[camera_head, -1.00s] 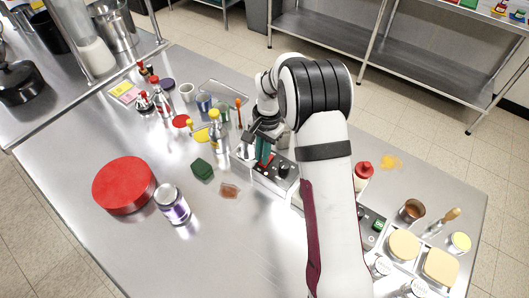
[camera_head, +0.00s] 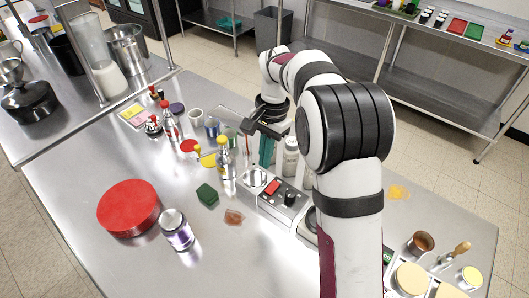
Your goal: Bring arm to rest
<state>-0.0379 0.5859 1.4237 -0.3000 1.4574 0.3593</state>
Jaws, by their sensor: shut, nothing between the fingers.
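My gripper (camera_head: 265,158) shows near the middle of the head view, with its teal fingers pointing down. It is shut and empty. The fingers are above the back of a silver device (camera_head: 258,178) with a red switch (camera_head: 271,187) and a black knob (camera_head: 290,197). I cannot tell how far above it they are. My white arm rises from the bottom right, bends at a large black joint and hides part of the table and whatever stands behind it.
A red round container (camera_head: 128,206), a purple-labelled jar (camera_head: 177,230), a green sponge (camera_head: 207,195) and a brown spill (camera_head: 234,216) are left of the device. Bottles and cups crowd the back left. A raised shelf (camera_head: 95,105) edges the left. The front middle is bare.

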